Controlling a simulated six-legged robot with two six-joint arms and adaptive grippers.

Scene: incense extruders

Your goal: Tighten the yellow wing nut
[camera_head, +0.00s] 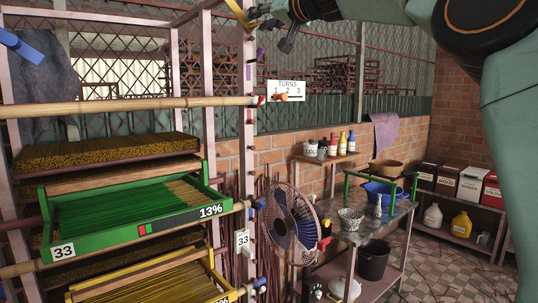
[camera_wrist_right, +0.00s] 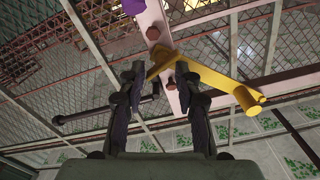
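The yellow wing nut (camera_head: 241,16) is at the top of a pink upright post in the head view. In the right wrist view the yellow wing nut (camera_wrist_right: 205,72) has one arm reaching toward the gap between my fingertips and a longer arm running down to the right. My right gripper (camera_head: 258,17) is just right of it in the head view. In the wrist view the right gripper (camera_wrist_right: 160,72) is open, its fingers apart on either side of the nearer yellow arm. I cannot tell whether they touch it. My left gripper is not in view.
A bamboo pole (camera_head: 130,107) crosses the rack below. A purple piece (camera_head: 260,54) sits lower on the same post. A white TURNS sign (camera_head: 286,91) hangs to the right. A green tray (camera_head: 130,213), a fan (camera_head: 291,222) and a metal table (camera_head: 370,228) stand lower.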

